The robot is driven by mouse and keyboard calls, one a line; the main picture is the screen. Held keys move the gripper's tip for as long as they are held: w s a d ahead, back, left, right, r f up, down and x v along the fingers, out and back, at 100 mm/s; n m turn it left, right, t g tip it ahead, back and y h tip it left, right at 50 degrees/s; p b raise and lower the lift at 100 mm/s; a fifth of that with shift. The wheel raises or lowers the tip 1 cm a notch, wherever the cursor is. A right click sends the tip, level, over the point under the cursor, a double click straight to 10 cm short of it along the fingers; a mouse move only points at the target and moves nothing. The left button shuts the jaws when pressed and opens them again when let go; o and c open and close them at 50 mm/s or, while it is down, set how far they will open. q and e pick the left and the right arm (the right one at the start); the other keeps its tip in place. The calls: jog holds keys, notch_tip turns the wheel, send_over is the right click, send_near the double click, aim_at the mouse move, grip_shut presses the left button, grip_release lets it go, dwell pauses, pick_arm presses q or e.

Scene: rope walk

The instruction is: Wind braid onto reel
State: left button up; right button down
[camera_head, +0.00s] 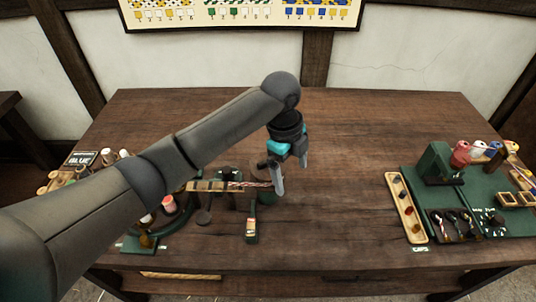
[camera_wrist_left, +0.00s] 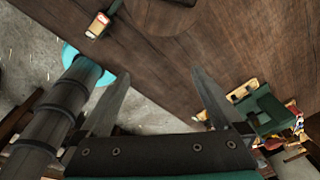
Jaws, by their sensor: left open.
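A striped braid (camera_head: 252,184) runs from a wooden piece with light squares (camera_head: 206,186) toward my left gripper (camera_head: 291,174) in the head view. A dark green rounded piece (camera_head: 268,197), possibly the reel, sits at the braid's right end, partly behind the gripper finger; I cannot tell for sure. My left gripper is open, pointing down above the table; nothing shows between its fingers in the wrist view (camera_wrist_left: 160,85). A green block with a pale label (camera_head: 251,229) stands just in front; a similar labelled piece shows in the wrist view (camera_wrist_left: 98,24). My right gripper is not in view.
My left arm hides part of the left-hand equipment, where a red-topped bobbin (camera_head: 168,203) shows. At the right, a green mat (camera_head: 470,215) holds a green machine (camera_head: 436,163), spools and trays, beside a wooden tray (camera_head: 406,208). The table (camera_head: 345,190) between is clear.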

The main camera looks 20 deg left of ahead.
pick_arm(q)
jog(key=w+a+r+m+y, duration=0.1)
jog(key=w+a+r+m, duration=0.1)
jog(key=w+a+r, duration=0.3)
jog(key=a+r+m+y, duration=0.1)
jog(key=a+r+m, duration=0.1)
jog(key=r, duration=0.6)
notch_tip(320, 180, down, 15)
jog(key=shift+f+b, duration=0.15)
jog(key=shift+b, duration=0.5)
